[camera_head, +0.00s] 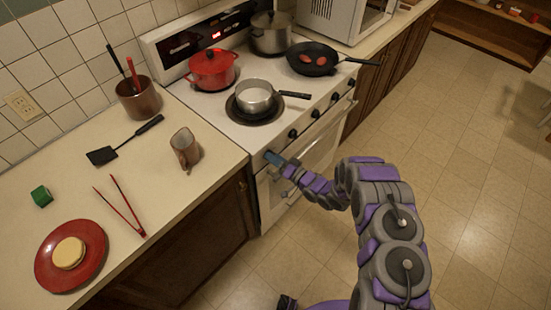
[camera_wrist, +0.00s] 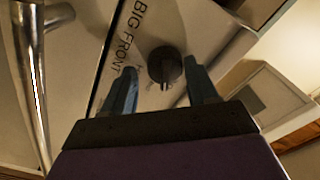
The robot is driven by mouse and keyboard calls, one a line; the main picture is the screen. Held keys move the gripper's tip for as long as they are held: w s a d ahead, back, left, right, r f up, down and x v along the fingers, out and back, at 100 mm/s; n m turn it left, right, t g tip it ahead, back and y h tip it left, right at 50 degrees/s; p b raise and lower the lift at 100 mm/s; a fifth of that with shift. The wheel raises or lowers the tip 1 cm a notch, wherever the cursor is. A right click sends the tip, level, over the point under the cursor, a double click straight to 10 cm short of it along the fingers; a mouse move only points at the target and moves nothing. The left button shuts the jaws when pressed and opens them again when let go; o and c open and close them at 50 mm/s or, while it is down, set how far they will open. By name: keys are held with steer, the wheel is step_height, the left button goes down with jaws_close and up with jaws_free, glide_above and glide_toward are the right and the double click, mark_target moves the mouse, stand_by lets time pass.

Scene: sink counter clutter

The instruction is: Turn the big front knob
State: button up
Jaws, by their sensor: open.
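The big front knob (camera_wrist: 165,64) is a round dark knob on the white stove panel, with the printed label "BIG FRONT" beside it in the wrist view. My gripper (camera_wrist: 160,76) is open, with one finger on each side of the knob's near edge. The knob lies between and just beyond the fingertips; I cannot tell whether they touch it. In the head view my gripper (camera_head: 274,158) is at the left end of the stove's front panel and hides this knob.
Several other black knobs (camera_head: 293,133) line the panel to the right. A saucepan (camera_head: 255,97), red pot (camera_head: 212,69), steel pot (camera_head: 271,33) and skillet (camera_head: 312,58) stand on the stove. The oven handle (camera_wrist: 32,70) runs close by.

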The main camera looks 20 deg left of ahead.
steer(key=shift+s+a+r, duration=0.15)
steer(key=shift+s+a, duration=0.1)
steer(key=shift+n, duration=0.3)
